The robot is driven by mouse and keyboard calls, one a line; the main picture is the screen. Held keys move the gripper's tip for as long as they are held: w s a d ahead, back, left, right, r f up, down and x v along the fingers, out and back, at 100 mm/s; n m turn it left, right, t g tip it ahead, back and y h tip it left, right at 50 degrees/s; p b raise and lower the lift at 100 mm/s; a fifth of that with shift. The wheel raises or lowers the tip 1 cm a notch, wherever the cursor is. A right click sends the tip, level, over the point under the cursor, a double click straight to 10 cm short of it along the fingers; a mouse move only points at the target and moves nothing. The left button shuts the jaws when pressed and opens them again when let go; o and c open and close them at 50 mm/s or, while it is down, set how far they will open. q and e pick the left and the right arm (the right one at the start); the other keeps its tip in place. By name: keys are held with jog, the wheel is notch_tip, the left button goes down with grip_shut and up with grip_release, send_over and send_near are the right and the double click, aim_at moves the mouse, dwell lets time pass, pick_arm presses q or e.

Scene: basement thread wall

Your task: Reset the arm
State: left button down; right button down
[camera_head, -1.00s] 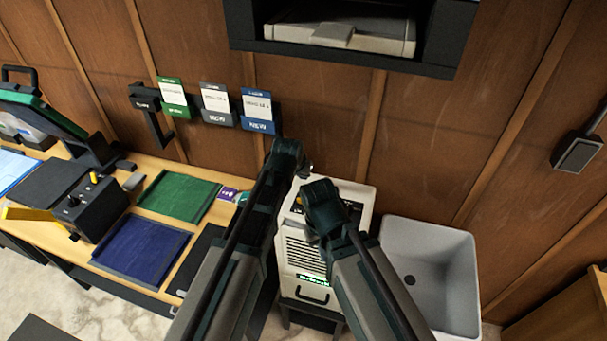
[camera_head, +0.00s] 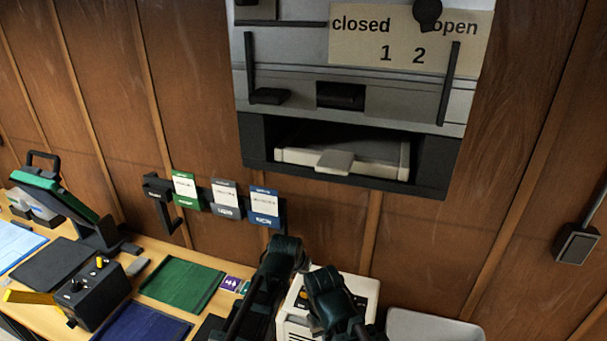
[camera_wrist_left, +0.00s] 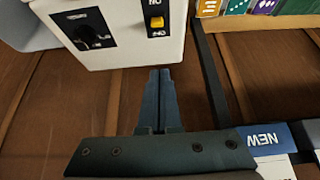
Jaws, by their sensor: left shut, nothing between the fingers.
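My left gripper (camera_head: 286,247) is raised in front of the wood wall, left of the white machine (camera_head: 300,318). In the left wrist view its two fingers (camera_wrist_left: 160,85) are together with nothing between them. The white machine's top, with a black knob and a yellow switch (camera_wrist_left: 156,22), shows beyond the fingertips there. My right gripper (camera_head: 325,285) is just right of the left one, over the white machine. Its fingers are hidden, so its opening does not show.
A wall cabinet (camera_head: 350,85) with a "closed 1 / open 2" plate hangs above the arms. Three label cards hang on the wall to the left. The bench left holds a black control box (camera_head: 95,295) and a green mat (camera_head: 182,284). A grey basin (camera_head: 430,325) is at lower right.

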pick_arm(q)
jog(key=s+a+f+g+y+b, duration=0.1)
jog(key=s+f+b, duration=0.4)
jog(key=s, duration=0.5)
jog(key=s+a+f+g+y+b, duration=0.2)
jog(key=s+a+f+g+b, duration=0.2)
jog(key=s+f, duration=0.5)
jog(key=shift+s+g+b, duration=0.6)
jog(key=shift+s+b, duration=0.3)
jog(key=shift+a+f, duration=0.1)
